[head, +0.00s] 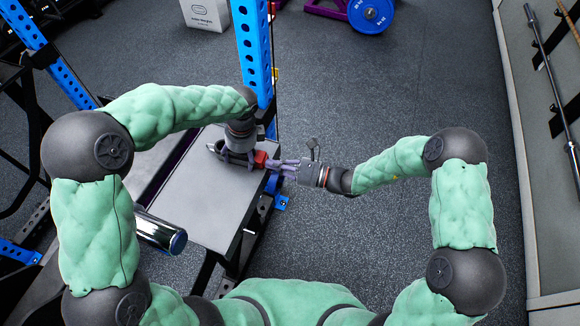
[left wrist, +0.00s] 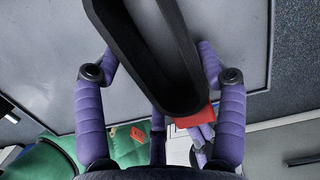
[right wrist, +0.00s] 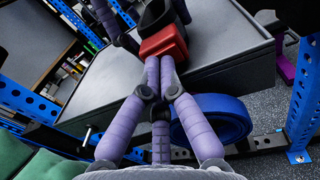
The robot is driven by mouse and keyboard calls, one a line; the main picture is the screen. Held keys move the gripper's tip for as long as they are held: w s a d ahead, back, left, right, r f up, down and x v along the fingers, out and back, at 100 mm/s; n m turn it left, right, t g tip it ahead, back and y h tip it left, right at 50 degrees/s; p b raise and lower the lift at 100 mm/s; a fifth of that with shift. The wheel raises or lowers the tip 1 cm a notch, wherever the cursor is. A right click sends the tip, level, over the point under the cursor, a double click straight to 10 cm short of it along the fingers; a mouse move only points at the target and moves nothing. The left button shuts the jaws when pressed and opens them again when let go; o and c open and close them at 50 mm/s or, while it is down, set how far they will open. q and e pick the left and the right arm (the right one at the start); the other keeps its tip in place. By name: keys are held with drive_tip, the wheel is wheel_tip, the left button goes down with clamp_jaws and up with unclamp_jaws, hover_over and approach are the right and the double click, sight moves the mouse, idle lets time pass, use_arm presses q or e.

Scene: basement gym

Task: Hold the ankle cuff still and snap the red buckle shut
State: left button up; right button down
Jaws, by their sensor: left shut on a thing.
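The ankle cuff (left wrist: 150,60) is a black loop over the grey top of the bench (head: 190,205). My left gripper (head: 238,155) reaches down onto it, and its purple fingers are shut on the cuff from both sides in the left wrist view. The red buckle (head: 261,159) is at the cuff's right end, near the bench edge; it also shows in the right wrist view (right wrist: 163,43). My right gripper (right wrist: 159,62) comes from the right with its fingers together, tips against or just short of the buckle. Whether the buckle is latched cannot be told.
A blue rack post (head: 252,50) stands just behind the left gripper. A chrome cylinder (head: 160,233) lies at the bench's near left. A rolled blue band (right wrist: 215,120) is beside the bench, below the right gripper. The floor (head: 400,85) at the right is clear.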

use_arm(q)
drive_tip(key=shift+s+d+f, duration=0.1)
drive_tip(key=shift+s+f, duration=0.05)
drive_tip(key=shift+f, duration=0.05)
use_arm(e)
drive_tip(key=v, duration=1.4)
use_arm(q)
drive_tip(key=o, duration=1.3)
drive_tip(key=shift+o, duration=0.2)
drive_tip(key=shift+r, duration=0.1)
drive_tip(key=shift+r, duration=0.1)
use_arm(e)
drive_tip(key=shift+w, duration=0.1)
